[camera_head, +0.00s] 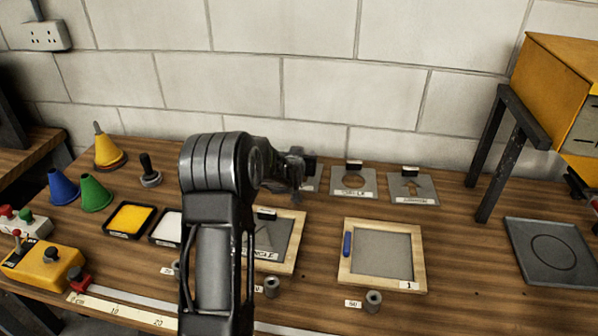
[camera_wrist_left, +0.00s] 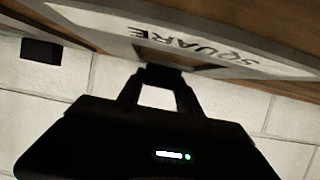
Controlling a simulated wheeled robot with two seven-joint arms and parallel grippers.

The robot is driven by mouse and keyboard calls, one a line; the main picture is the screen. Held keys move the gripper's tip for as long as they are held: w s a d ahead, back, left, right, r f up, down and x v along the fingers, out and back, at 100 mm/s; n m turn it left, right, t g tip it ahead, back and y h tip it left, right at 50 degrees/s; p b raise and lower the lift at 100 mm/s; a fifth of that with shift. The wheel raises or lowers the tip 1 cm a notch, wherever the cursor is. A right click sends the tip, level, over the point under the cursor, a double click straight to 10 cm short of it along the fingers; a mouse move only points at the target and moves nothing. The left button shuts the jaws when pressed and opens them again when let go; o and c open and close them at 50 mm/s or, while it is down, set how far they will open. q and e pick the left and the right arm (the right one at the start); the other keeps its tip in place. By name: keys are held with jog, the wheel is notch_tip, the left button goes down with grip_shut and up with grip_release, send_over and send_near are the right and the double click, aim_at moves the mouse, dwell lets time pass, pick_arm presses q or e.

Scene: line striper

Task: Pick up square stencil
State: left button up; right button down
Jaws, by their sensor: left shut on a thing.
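The square stencil is a flat grey plate with a dark handle block and a label reading SQUARE. In the left wrist view the plate (camera_wrist_left: 215,52) spans the top, its lettering upside down. My left gripper (camera_wrist_left: 163,78) is shut on its handle at the plate's edge. In the head view my left gripper (camera_head: 295,170) reaches the back row, and only part of the square stencil (camera_head: 312,179) shows behind it. Whether the plate touches the table is hard to tell. My right gripper is not in view.
A circle stencil (camera_head: 353,192) and an arrow stencil (camera_head: 411,197) lie to the right. A framed triangle stencil (camera_head: 287,253) and a framed grey panel (camera_head: 421,272) lie in front. Cones and paint trays are at left. A dark-legged yellow cabinet (camera_head: 558,85) stands at right.

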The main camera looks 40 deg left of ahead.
pick_arm(q)
grip_shut()
notch_tip(320, 180, up, 10)
jog(key=shift+f, duration=0.25)
jog(key=shift+r, duration=0.3)
jog(key=shift+a+f, duration=0.1)
dwell(0.4)
